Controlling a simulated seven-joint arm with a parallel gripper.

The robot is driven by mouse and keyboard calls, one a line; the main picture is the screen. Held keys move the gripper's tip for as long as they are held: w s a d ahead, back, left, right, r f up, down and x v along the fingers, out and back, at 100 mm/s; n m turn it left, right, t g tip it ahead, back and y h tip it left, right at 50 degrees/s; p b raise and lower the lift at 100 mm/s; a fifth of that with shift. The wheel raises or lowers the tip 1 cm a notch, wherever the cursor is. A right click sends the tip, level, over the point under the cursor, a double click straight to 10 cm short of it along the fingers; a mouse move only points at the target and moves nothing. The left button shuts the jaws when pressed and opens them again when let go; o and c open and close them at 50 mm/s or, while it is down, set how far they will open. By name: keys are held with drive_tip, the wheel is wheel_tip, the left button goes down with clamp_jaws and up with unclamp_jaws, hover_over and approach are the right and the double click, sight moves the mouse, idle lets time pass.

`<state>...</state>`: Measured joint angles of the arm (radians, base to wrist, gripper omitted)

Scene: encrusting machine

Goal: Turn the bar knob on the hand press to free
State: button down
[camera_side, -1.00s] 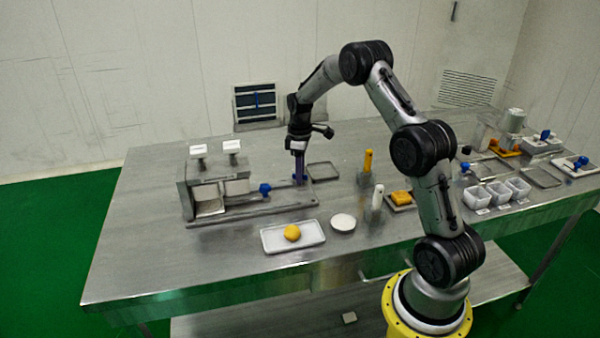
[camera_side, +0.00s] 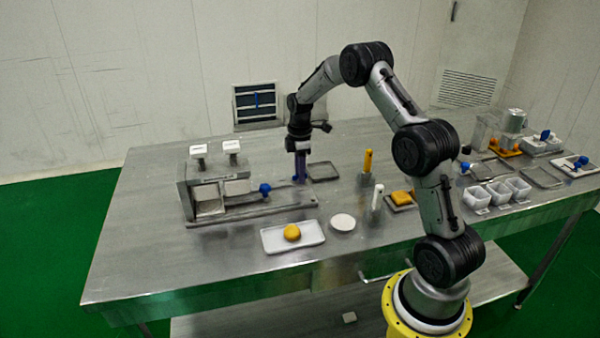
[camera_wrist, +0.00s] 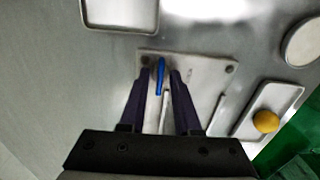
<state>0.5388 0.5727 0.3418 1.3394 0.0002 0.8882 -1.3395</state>
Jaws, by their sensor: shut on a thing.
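The hand press (camera_side: 215,195) stands on the left half of the steel table, with a long base plate running right. A blue bar knob (camera_wrist: 161,76) shows in the wrist view at the end of the light plate (camera_wrist: 200,72). My gripper (camera_wrist: 162,74) has one dark finger on each side of the bar and is shut on it. In the side view my gripper (camera_side: 300,178) points straight down at the right end of the press base and hides the knob. A blue ball (camera_side: 265,188) sits on the press to the left of the fingers.
An empty tray (camera_side: 323,178) lies just behind and right of my gripper. A white tray with a yellow ball (camera_side: 292,232) and a round white dish (camera_side: 343,222) lie in front. An orange-handled tool (camera_side: 368,161) and a white-handled one (camera_side: 377,198) stand to the right.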

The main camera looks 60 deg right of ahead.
drive_tip(key=shift+r, duration=0.1)
drive_tip(key=c, duration=0.6)
unclamp_jaws()
wheel_tip(320, 180, up, 14)
drive_tip(key=shift+f, duration=0.1)
